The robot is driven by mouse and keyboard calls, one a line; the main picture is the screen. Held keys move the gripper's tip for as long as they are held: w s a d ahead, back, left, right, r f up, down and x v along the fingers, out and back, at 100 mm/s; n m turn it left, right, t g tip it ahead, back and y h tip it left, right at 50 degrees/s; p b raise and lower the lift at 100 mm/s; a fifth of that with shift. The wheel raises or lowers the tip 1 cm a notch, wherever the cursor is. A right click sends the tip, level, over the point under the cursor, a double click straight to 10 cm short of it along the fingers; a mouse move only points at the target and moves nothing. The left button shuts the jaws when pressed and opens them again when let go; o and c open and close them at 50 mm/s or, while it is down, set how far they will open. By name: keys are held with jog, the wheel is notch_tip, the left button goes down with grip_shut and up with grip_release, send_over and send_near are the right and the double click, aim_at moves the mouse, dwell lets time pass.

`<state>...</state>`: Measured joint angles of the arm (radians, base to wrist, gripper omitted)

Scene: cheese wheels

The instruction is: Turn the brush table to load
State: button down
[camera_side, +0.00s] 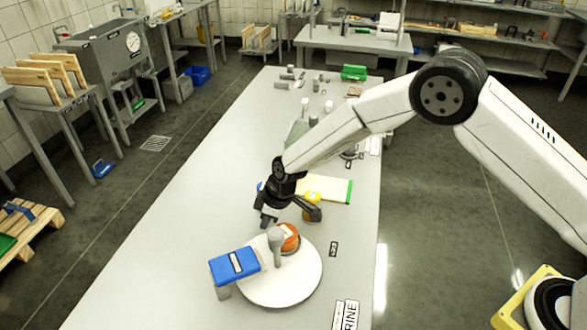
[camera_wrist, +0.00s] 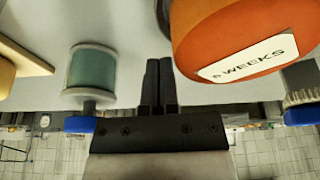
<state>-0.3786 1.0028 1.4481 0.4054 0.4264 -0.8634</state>
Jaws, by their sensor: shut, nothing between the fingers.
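The brush table appears to be the white round disc (camera_side: 285,288) on the bench in the side view. An orange cheese wheel (camera_side: 290,238) stands at its back edge beside a grey upright post (camera_side: 275,246). A blue brush block (camera_side: 235,264) sits over the disc's left side. My gripper (camera_side: 266,222) is above the back of the disc, left of the cheese. In the wrist view its fingers (camera_wrist: 158,84) are together and empty. The cheese (camera_wrist: 245,35), with a label ending in "WEEKS", is close to their right. Contact with the post or disc cannot be told.
A yellow-topped item (camera_side: 313,197) and a pale board with a green edge (camera_side: 325,188) lie behind the gripper. A teal spool-like cylinder (camera_wrist: 92,68) shows left of the fingers. Small items stand at the far bench end. The bench's left side is clear.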

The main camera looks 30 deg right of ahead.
jog(key=shift+w+a+r, duration=0.1)
jog(key=shift+w+a, duration=0.85)
jog(key=shift+a, duration=0.05)
jog(key=v, duration=0.9)
jog(key=shift+s+r, duration=0.25)
jog(key=shift+r, duration=0.1)
jog(key=shift+d, duration=0.2)
jog(key=s+d+r+m+h, duration=0.1)
jog(key=s+d+r+m, duration=0.2)
jog(key=d, duration=0.4)
jog(key=s+d+r+m+h, duration=0.1)
jog(key=s+d+m, duration=0.1)
jog(key=s+d, duration=0.45)
jog(key=s+d+m, duration=0.2)
jog(key=s+d, duration=0.2)
jog(key=s, duration=0.3)
jog(key=s+d+m+h, duration=0.1)
jog(key=s+d+m, duration=0.2)
jog(key=s+d, duration=0.2)
jog(key=shift+s+d+r, duration=0.3)
jog(key=shift+s+d, duration=0.05)
jog(key=shift+s, duration=0.8)
